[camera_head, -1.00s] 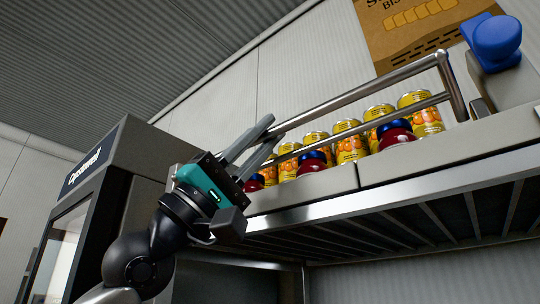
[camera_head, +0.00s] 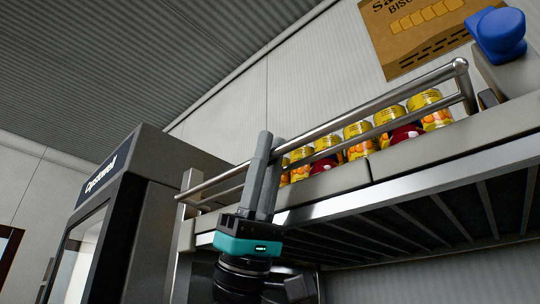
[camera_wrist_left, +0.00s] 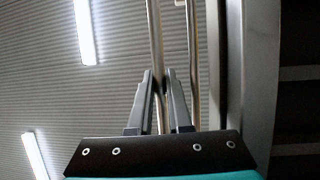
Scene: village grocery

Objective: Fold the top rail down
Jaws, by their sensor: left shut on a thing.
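The top rail (camera_head: 365,110) is a bare metal tube. It slopes across the front of the top shelf, in front of the tins, with a lower bar (camera_head: 400,123) beneath it. My left gripper (camera_head: 265,145) stands nearly upright from below and is shut on the rail toward its left end. In the left wrist view the rail (camera_wrist_left: 155,40) runs between the two fingers (camera_wrist_left: 160,85). The fingers hide a short piece of it. My right gripper is in neither view.
A blue knob-like object (camera_head: 497,32) is at the upper right. A dark cabinet (camera_head: 150,190) stands left. The shelf's front edge (camera_head: 330,185) lies close below the rail.

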